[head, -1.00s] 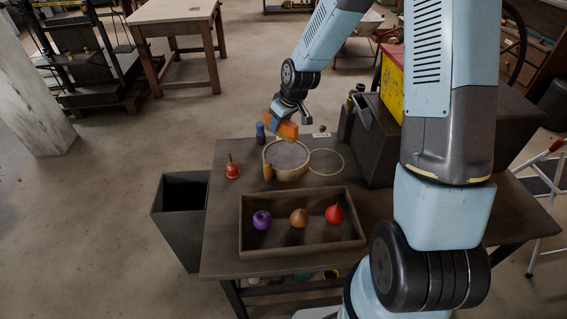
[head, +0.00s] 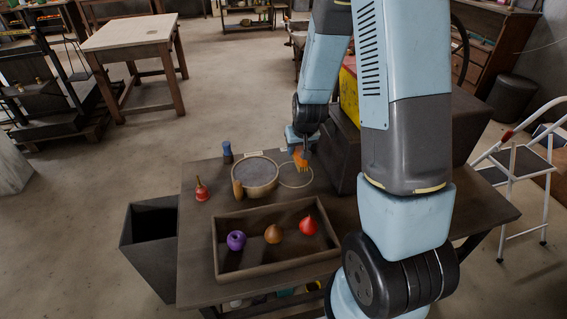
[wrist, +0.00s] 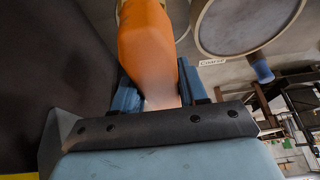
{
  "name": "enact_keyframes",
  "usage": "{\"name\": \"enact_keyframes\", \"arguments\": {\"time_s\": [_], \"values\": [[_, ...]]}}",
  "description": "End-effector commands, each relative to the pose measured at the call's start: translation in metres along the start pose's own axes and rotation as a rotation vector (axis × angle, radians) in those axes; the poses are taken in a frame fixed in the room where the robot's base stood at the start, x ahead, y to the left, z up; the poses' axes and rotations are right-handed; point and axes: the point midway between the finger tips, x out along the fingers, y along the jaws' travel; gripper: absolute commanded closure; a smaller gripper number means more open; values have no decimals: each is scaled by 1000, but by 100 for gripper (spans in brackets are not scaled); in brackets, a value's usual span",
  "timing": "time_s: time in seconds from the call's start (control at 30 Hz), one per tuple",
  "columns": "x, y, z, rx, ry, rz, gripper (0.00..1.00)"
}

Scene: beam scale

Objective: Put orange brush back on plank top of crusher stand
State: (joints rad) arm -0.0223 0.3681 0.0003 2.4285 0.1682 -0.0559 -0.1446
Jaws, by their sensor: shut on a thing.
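My gripper (head: 302,149) is shut on the orange brush (head: 301,161). In the wrist view the brush (wrist: 147,45) sticks out beyond the jaws of my gripper (wrist: 157,88). In the head view the brush appears over the thin ring on the table, right of the round sieve (head: 257,192). A dark box-like stand (head: 341,158), with a yellow and red thing (head: 348,92) at its back, is just right of my gripper. My arm hides much of the stand, and I cannot make out its plank top.
A tray (head: 262,268) with a purple, a brown and a red thing lies at the table's front. A dark bin (head: 150,245) stands left of the table.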

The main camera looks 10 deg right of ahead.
Motion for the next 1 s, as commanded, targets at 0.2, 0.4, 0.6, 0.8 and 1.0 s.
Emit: {"name": "enact_keyframes", "arguments": {"time_s": [0.2,0.4,0.6,0.8,1.0], "values": [[35,-1,-32,-1,-1,0,100],[68,-1,-42,-2,-2,0,100],[93,-2,-50,-2,0,-1,100],[102,-2,-53,-2,1,-1,100],[119,-2,-50,-1,-2,-1,100]]}}
